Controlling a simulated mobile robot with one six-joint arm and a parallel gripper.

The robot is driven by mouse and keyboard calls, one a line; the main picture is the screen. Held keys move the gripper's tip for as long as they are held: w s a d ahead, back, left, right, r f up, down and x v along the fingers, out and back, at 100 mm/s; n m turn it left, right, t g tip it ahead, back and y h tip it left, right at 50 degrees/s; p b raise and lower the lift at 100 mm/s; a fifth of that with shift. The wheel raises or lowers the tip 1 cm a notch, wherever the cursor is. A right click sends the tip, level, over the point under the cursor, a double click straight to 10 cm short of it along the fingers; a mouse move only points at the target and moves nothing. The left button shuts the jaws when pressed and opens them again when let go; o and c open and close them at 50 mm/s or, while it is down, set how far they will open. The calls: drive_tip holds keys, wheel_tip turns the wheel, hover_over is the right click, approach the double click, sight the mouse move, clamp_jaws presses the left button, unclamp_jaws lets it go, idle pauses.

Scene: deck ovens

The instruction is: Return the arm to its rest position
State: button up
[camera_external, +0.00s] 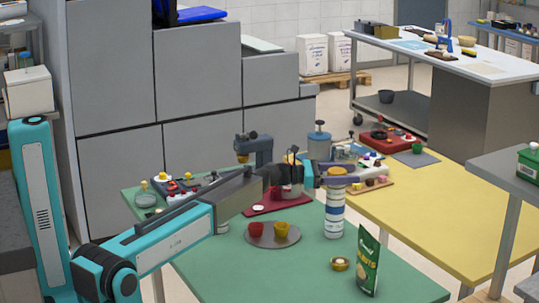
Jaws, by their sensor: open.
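My arm reaches from the left over the green table (310,278), bent low at the elbow. My gripper (348,177) is open at its far end, well out from my base. Its fingers show at the top of a white and blue canister (334,215) with a tan lid (337,171). The canister stands upright on the green table. I cannot tell whether the fingers are around the lid, touching it or apart from it. My wrist partly hides a pot on a red board (262,208) behind it.
A grey round tray (258,240) holds a red cup (256,230) and a yellow cup (281,231). A green packet (368,262) and a small bowl (340,264) stand near the front. A yellow table (440,205) adjoins on the right. Tall grey cabinets (110,65) stand behind.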

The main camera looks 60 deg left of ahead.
sight(341, 173)
drive_tip(key=shift+s, duration=0.1)
drive_tip(key=b+v, duration=0.3)
drive_tip(key=v, duration=0.8)
drive_tip(key=p+x, duration=0.3)
drive_tip(key=x, duration=0.9)
drive_tip(key=shift+s+d+r+b, duration=0.2)
drive_tip(key=shift+s+r+b, duration=0.2)
drive_tip(key=shift+s+r, duration=0.65)
drive_tip(key=shift+s+d+r+b, duration=0.15)
drive_tip(key=shift+s+r+b, duration=0.25)
drive_tip(key=shift+s+r, duration=0.7)
drive_tip(key=shift+s+f, duration=0.1)
drive_tip(key=shift+f, duration=0.05)
